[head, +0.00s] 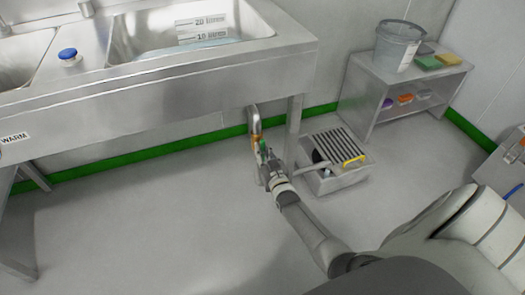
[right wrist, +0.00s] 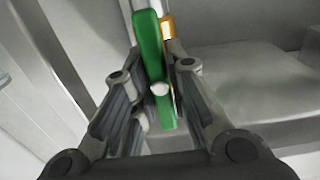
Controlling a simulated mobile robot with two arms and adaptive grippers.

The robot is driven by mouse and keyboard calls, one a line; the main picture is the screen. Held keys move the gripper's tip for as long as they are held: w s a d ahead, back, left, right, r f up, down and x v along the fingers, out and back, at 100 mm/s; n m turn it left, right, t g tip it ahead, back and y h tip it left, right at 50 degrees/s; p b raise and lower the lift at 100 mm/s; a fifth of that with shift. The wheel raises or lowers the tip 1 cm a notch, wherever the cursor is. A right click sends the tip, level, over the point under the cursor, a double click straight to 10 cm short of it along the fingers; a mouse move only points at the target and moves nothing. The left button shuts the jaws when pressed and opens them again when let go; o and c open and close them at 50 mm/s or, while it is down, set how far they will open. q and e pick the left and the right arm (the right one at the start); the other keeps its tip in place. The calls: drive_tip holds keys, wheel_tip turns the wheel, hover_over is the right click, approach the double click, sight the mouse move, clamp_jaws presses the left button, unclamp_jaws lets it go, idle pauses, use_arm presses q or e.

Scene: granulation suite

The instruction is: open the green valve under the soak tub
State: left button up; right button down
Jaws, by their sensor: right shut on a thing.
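The soak tub (head: 190,35) is a steel basin with level marks and some water, at the top of the head view. Under it a drain pipe (head: 254,120) comes down by the bench leg. The valve's green handle (head: 262,146) shows small there and large in the right wrist view (right wrist: 149,45), with an orange part (right wrist: 168,27) behind it. My right gripper (head: 268,168) is shut on the green handle, which stands between its fingers in the right wrist view. The handle's exact angle to the pipe is hard to tell. My left gripper is not in view.
A grated floor drain box (head: 335,178) with a yellow handle (head: 354,160) stands just right of my right gripper. A steel bench leg (head: 293,128) is close by. A low shelf (head: 362,76) with a bucket (head: 396,46) stands back right. The floor on the left is clear.

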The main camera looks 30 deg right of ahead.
drive_tip(key=shift+f, duration=0.1)
drive_tip(key=c, duration=1.4)
unclamp_jaws()
drive_tip(key=shift+o, duration=0.2)
drive_tip(key=shift+s, duration=0.15)
drive_tip(key=v, duration=1.1)
drive_tip(key=shift+s, duration=0.4)
